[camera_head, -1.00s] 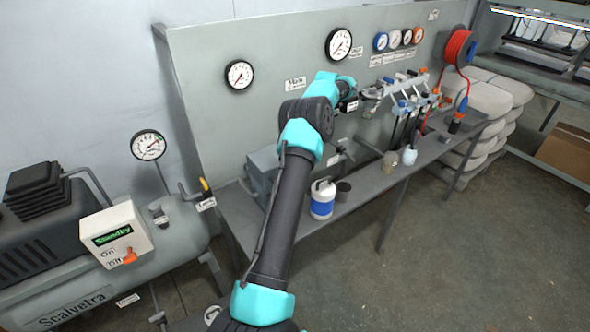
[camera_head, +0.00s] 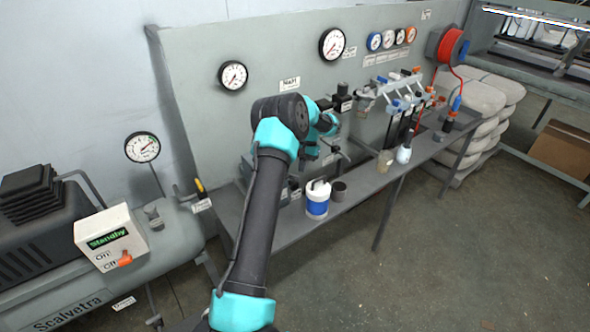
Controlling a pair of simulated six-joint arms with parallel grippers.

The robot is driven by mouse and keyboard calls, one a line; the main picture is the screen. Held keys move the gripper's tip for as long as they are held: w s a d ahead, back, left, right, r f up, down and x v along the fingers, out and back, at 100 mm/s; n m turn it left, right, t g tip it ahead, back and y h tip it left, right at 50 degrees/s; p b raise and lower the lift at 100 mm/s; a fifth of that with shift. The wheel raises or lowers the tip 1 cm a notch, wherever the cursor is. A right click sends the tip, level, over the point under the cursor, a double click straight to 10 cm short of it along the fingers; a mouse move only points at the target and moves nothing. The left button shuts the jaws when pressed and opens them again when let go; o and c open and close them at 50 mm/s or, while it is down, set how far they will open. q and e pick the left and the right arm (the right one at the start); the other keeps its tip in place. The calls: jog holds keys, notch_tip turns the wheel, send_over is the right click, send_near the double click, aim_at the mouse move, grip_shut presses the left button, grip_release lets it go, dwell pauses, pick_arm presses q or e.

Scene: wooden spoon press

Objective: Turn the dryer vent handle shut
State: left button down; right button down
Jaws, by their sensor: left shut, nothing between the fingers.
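My left arm reaches in from the bottom, with its teal and black wrist over the bench. My left gripper (camera_head: 312,152) is shut and small in the picture, partly hidden by its own wrist. It is close to a grey lever-like fitting (camera_head: 338,153) under the panel. I cannot tell whether they touch, or whether this fitting is the dryer vent handle. A grey box (camera_head: 247,168) on the bench, perhaps the dryer, is mostly hidden behind my arm. My right gripper is not in view.
A white and blue container (camera_head: 317,199) and a dark cup (camera_head: 339,191) stand on the bench (camera_head: 275,232). A row of hose fittings (camera_head: 395,97) is to the right. A compressor control box (camera_head: 112,238) reading Standby is at the left. The floor in front is clear.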

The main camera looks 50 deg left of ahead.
pick_arm(q)
jog(key=shift+s+d, duration=0.3)
jog(key=shift+s, duration=0.35)
jog(key=shift+s, duration=0.1)
jog(key=shift+m, duration=0.4)
